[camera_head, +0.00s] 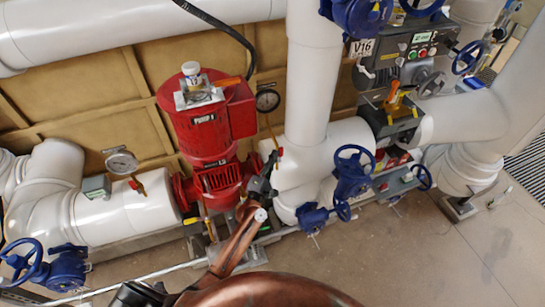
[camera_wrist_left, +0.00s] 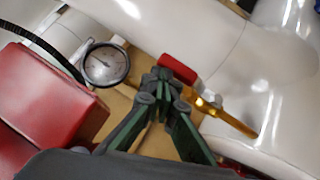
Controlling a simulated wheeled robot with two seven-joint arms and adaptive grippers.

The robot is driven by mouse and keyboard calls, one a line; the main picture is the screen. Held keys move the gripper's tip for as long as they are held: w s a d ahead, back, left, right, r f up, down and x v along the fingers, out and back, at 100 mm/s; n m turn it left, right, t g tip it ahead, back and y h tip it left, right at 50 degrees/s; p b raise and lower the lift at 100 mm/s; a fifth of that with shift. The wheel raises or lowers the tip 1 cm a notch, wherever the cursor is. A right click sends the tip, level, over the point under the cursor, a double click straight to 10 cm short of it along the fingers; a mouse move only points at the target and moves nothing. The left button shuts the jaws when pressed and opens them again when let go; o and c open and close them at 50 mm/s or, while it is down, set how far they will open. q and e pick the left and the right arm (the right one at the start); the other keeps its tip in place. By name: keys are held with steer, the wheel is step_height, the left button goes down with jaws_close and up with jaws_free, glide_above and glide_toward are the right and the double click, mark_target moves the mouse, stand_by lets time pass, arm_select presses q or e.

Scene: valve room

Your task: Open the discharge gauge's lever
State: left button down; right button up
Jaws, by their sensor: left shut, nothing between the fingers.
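A round gauge (camera_head: 267,101) stands between the red pump and the thick white vertical pipe, on a thin brass stem running down to the white pipe. It also shows in the left wrist view (camera_wrist_left: 105,64). A small red lever (camera_wrist_left: 178,68) sits at the upper end of the brass valve fitting (camera_wrist_left: 225,114). My left gripper (camera_wrist_left: 163,76) is shut and empty, its fingertips at the left end of the red lever. I cannot tell whether they touch. In the head view my left gripper (camera_head: 268,170) is just below the lever, hiding part of that area. My right gripper is not in view.
The red pump (camera_head: 206,118) stands left of the gripper. A blue handwheel valve (camera_head: 353,172) is close on the right. Another gauge (camera_head: 121,162) with a red lever is on the left pipe. An orange-handled valve (camera_head: 394,95) sits farther right. The floor at lower right is clear.

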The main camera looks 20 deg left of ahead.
arm_select(q)
steer(key=shift+r, duration=0.1)
stand_by(0.4)
steer(key=s+a+b, duration=0.2)
steer(key=s+a, duration=0.1)
steer(key=s, duration=0.9)
steer(key=shift+s+a, duration=0.3)
steer(key=shift+a, duration=0.1)
